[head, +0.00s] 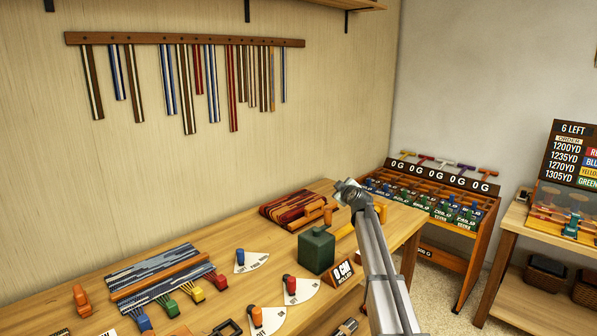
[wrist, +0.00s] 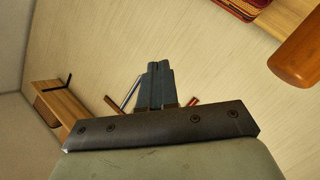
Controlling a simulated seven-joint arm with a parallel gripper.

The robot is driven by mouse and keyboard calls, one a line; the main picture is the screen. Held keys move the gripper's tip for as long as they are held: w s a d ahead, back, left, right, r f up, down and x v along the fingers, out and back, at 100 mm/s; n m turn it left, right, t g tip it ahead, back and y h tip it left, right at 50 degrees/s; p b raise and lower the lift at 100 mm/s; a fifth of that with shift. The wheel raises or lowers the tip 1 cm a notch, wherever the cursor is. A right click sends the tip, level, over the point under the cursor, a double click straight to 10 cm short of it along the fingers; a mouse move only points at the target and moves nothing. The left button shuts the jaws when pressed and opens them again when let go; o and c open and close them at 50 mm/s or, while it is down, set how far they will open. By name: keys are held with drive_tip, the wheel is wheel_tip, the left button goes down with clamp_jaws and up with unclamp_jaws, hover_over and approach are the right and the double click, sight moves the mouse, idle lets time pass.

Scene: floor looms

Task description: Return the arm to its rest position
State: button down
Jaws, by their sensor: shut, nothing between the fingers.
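In the head view my arm rises from the bottom right, and its end (head: 350,192) is over the right part of the wooden bench. In the wrist view my gripper (wrist: 158,68) has its two dark fingers together with nothing between them. The fingers stand out against the pale panelled wall, clear of any object. In the head view the fingertips are too small to make out.
A wall rack (head: 185,40) holds hanging strips. A slotted stand (head: 440,205) and a side table (head: 510,245) are at right.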

drive_tip(key=s+d+f+m+h, duration=0.35)
drive_tip(key=s+d+f, duration=0.25)
drive_tip(key=d+f, duration=0.3)
drive_tip(key=s+d+f+m+h, duration=0.2)
drive_tip(key=s+d+f+m, duration=0.25)
drive_tip(key=d+f, duration=0.55)
drive_tip(key=s+a+f+g+y, duration=0.15)
drive_tip(key=s+a+f, duration=0.25)
drive_tip(key=s+f, duration=0.4)
drive_tip(key=s+a+f+g+y, duration=0.1)
drive_tip(key=s+a+f+g, duration=0.3)
drive_tip(key=f, duration=0.7)
drive_tip(key=s+a+f+g+y, duration=0.1)
drive_tip(key=s+a+f, duration=0.3)
drive_tip(key=s+f, duration=0.45)
drive_tip(key=s+a+f+g, duration=0.25)
drive_tip(key=s+f, duration=0.25)
drive_tip(key=s, duration=0.3)
drive_tip(key=s+a+f+m+g, duration=0.1)
drive_tip(key=s+f+g, duration=0.3)
drive_tip(key=s, duration=0.5)
drive_tip(key=s+a+f+g, duration=0.1)
drive_tip(key=s+a+f, duration=0.1)
drive_tip(key=s+f, duration=0.5)
drive_tip(key=s+m+g+h, duration=0.1)
drive_tip(key=s+g, duration=0.7)
drive_tip(key=s, duration=2)
drive_tip(key=shift+s+f+m, duration=0.3)
drive_tip(key=shift+s+m, duration=0.05)
drive_tip(key=shift+m, duration=0.35)
